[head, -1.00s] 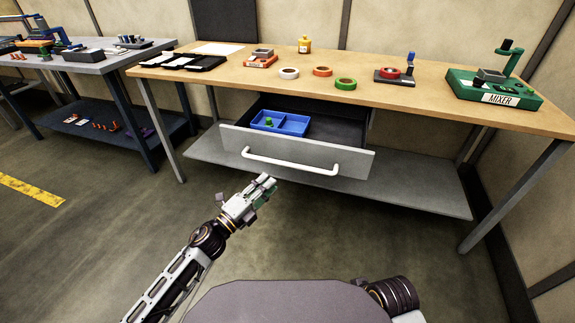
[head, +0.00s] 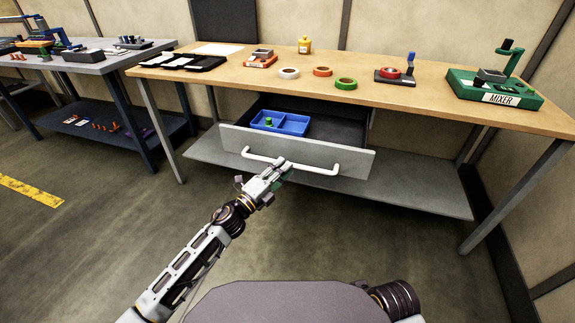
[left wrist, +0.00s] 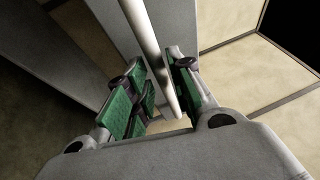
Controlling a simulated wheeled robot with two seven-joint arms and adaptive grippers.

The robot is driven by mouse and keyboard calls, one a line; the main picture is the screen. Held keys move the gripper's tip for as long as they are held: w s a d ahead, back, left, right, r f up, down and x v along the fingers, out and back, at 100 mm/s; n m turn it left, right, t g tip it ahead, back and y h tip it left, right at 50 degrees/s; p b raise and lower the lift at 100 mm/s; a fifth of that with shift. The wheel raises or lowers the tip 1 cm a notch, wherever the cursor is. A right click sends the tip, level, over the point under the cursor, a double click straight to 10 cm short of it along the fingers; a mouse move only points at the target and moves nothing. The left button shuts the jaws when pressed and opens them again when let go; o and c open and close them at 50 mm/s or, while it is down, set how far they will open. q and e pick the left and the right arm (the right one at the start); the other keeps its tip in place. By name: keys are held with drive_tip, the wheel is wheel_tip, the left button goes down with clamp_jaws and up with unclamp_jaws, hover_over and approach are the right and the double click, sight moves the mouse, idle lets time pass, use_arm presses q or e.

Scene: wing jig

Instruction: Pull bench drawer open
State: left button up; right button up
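The bench drawer (head: 330,160) is grey and stands partly out from under the wooden bench top. Its white bar handle (head: 318,170) runs across the front and also shows in the left wrist view (left wrist: 146,40). My left gripper (head: 284,165) is at the middle of the handle. In the left wrist view the handle bar passes between the green-padded fingers of my left gripper (left wrist: 160,85), which stand apart around it. The bar looks closer to the right-hand finger. Whether either finger touches it is unclear. My right gripper is out of view.
A blue divided tray (head: 294,126) with a small green item lies inside the drawer. Tape rolls (head: 346,84), a green mixer (head: 490,90) and other items stand on the bench top (head: 430,98). A grey lower shelf (head: 410,192) lies beneath. The floor in front is clear.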

use_arm(q)
drive_tip(key=shift+x, duration=1.45)
clamp_jaws()
